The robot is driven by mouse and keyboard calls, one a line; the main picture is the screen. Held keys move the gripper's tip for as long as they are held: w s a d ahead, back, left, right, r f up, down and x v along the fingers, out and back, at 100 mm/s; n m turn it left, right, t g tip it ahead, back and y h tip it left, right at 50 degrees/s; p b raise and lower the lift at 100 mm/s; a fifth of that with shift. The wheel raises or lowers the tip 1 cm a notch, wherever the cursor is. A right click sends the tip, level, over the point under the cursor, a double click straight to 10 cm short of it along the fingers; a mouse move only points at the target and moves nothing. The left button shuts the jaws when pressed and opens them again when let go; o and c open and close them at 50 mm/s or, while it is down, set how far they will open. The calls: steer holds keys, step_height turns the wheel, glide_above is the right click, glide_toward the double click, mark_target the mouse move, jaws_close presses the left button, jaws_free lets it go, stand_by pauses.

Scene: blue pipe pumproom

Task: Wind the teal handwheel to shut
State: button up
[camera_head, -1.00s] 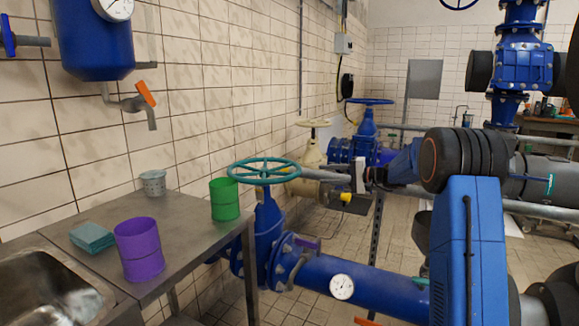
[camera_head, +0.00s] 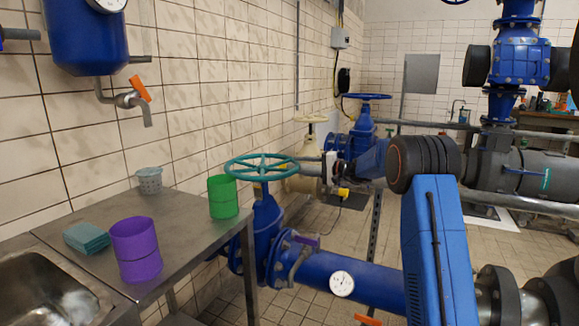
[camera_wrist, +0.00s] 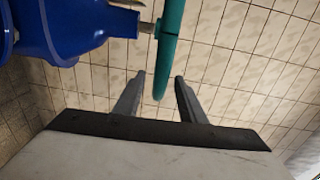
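The teal handwheel (camera_head: 262,167) lies flat on top of a blue valve (camera_head: 266,225) beside the steel table. My gripper (camera_head: 303,168) is at the wheel's right edge in the head view, reaching in from the right. In the wrist view the two grey fingers of my gripper (camera_wrist: 160,76) stand apart. The rim of the teal handwheel (camera_wrist: 170,45) shows between them, with a visible gap on each side. The valve's blue body (camera_wrist: 75,28) fills the upper left there. The fingertips are small and hard to make out in the head view.
A steel table (camera_head: 185,240) at left holds a green cup (camera_head: 223,197), a purple cup (camera_head: 136,250), teal cloths (camera_head: 87,238) and a grey cup (camera_head: 149,181). A blue pipe with a gauge (camera_head: 342,284) runs below. Another blue handwheel (camera_head: 366,97) stands behind.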

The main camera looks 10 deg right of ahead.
steer(key=shift+x, duration=2.9)
jaws_close()
